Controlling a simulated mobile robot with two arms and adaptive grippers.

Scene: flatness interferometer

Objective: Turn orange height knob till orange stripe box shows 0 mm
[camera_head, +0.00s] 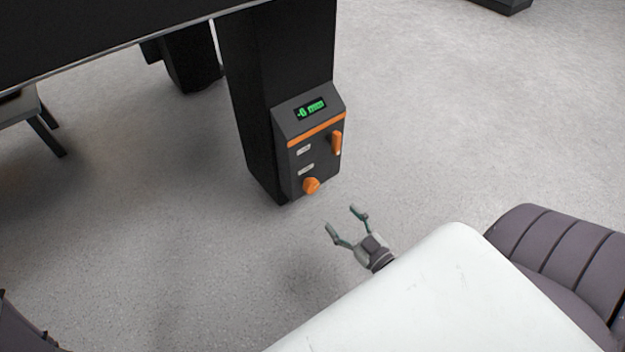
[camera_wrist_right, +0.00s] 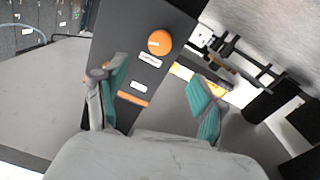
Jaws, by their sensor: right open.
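A dark control box with an orange stripe (camera_head: 315,130) is mounted low on a black column. Its display (camera_head: 310,108) shows green characters too small to read surely. The round orange knob (camera_head: 311,185) sits at the bottom of the box face, below two pale labels. My right gripper (camera_head: 342,218) is open and empty, in front of and to the lower right of the knob, apart from it. In the right wrist view, the knob (camera_wrist_right: 159,42) shows beyond the open fingers (camera_wrist_right: 158,70), with the orange stripe (camera_wrist_right: 133,99) between them. My left gripper is not seen.
An orange handle (camera_head: 337,142) stands out at the box's right side. The black column (camera_head: 250,110) carries a dark tabletop (camera_head: 90,35) overhead at the left. A grey stool or bench (camera_head: 25,110) stands at far left. The floor around the box is clear.

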